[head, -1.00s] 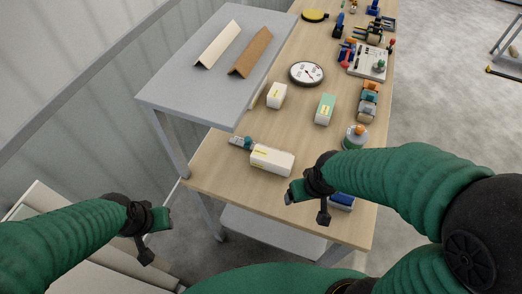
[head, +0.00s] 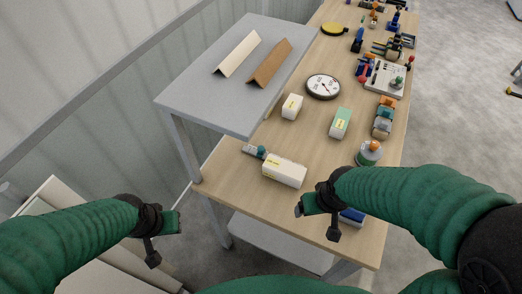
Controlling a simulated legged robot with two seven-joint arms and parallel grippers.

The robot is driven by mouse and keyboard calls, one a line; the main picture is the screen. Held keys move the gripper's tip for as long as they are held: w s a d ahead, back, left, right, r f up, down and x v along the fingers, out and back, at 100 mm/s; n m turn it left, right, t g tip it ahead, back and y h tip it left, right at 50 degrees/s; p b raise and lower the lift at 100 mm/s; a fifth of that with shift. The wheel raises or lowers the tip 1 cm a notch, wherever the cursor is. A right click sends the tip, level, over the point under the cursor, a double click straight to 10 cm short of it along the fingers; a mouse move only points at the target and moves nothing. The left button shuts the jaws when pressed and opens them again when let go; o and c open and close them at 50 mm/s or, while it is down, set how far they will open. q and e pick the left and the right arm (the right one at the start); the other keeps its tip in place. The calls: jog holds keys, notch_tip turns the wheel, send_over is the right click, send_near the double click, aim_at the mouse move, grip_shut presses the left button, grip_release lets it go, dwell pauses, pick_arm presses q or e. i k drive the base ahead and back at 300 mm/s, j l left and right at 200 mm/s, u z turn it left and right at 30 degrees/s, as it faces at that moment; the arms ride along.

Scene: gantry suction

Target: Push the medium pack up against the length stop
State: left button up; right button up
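Three box-shaped packs lie on the wooden table: a large white and yellow pack (head: 285,172) near the front, a green and white pack (head: 340,123) behind it to the right, and a small white and yellow pack (head: 292,107) farther back. The green one looks middle in size. A small grey and teal device (head: 255,151) sits at the large pack's left end; I cannot tell whether it is the length stop. My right gripper (head: 310,206) is over the table's front part, apart from the packs. My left gripper (head: 170,224) is left of the table. Finger openings are unclear.
A grey raised shelf (head: 205,92) with a white and a brown angled piece covers the table's left side. A round dial (head: 323,87) lies behind the packs. Tools and clamps line the right edge. A blue object (head: 351,216) is partly hidden beside my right gripper.

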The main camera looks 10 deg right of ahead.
aim_at(291, 174)
jog(key=l+u, duration=0.45)
jog(key=k+l+u, duration=0.15)
jog(key=l+u, duration=0.15)
jog(key=u, duration=0.15)
jog(key=k+l+u, duration=0.15)
jog(key=l+u, duration=0.3)
jog(key=j, duration=0.1)
